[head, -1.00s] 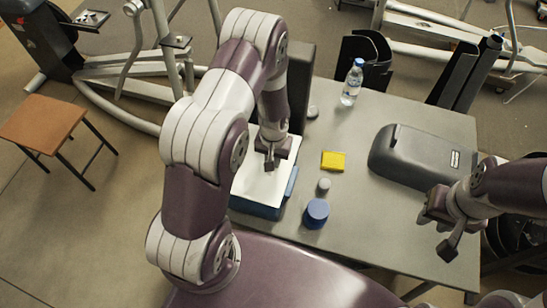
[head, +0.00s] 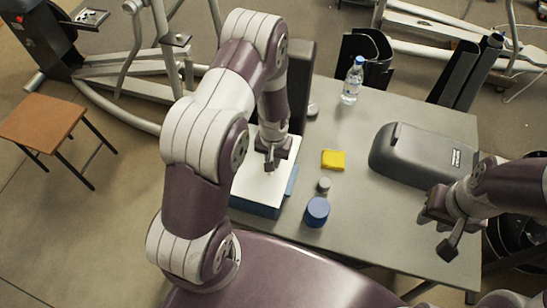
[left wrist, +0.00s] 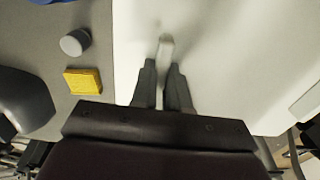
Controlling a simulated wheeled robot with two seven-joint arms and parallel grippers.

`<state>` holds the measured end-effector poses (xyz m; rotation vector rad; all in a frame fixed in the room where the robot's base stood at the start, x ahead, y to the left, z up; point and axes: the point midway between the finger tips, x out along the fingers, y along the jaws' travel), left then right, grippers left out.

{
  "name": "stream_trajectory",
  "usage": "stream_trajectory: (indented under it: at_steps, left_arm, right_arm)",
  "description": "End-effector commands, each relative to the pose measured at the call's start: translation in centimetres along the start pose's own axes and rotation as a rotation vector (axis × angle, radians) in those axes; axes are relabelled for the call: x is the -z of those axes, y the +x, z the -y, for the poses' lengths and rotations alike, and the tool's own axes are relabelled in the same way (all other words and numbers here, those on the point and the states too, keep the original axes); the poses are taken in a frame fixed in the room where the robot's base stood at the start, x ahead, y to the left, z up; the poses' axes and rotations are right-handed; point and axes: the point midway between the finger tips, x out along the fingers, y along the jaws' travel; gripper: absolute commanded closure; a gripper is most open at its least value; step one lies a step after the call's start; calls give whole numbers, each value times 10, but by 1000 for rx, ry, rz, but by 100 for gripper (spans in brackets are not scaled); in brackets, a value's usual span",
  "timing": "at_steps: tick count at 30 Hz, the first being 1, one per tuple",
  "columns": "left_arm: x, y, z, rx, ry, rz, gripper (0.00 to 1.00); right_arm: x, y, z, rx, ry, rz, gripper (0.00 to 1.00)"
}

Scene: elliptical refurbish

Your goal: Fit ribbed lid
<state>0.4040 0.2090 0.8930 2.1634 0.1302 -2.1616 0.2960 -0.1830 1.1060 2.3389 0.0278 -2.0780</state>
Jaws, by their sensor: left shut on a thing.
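My left gripper (head: 272,161) is over a white flat top (head: 262,190) on a blue box (head: 256,208) at the table's left end. In the left wrist view, the fingers of my left gripper (left wrist: 162,68) are shut on a small pale piece (left wrist: 166,45) that stands out against the white surface. I cannot tell whether this piece is part of the white top, or whether ribs are on it. A blue round jar (head: 317,211) and a small grey round cap (head: 323,185) stand right of the box. My right gripper (head: 440,223) is empty above the table's right side; its fingers are apart.
A yellow block (head: 333,159), a water bottle (head: 353,81), another grey disc (head: 312,110) and a dark grey machine cover (head: 423,156) are on the grey table (head: 375,225). A dark upright panel stands behind the box. The table's front middle is clear.

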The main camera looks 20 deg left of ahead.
Motion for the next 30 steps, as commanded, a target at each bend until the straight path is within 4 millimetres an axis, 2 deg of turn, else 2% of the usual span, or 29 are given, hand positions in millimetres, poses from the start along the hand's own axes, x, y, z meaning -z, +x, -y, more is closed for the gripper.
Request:
stream_trajectory:
  at_steps: [10, 11, 13, 23, 26, 30]
  left_arm:
    - [0, 2, 0, 0, 0, 0, 100]
    - [0, 2, 0, 0, 0, 0, 79]
    - [0, 2, 0, 0, 0, 0, 56]
    - [0, 0, 0, 0, 0, -1, 56]
    - [1, -10, 0, 0, 0, -4, 56]
    - [2, -41, 0, 0, 0, -7, 56]
  right_arm:
    - [0, 2, 0, 0, 0, 0, 67]
    - [0, 2, 0, 0, 0, 0, 67]
    - [0, 2, 0, 0, 0, 0, 67]
    - [0, 2, 0, 0, 0, 0, 67]
    - [0, 5, 0, 0, 0, 0, 67]
    - [-1, 10, 0, 0, 0, 0, 67]
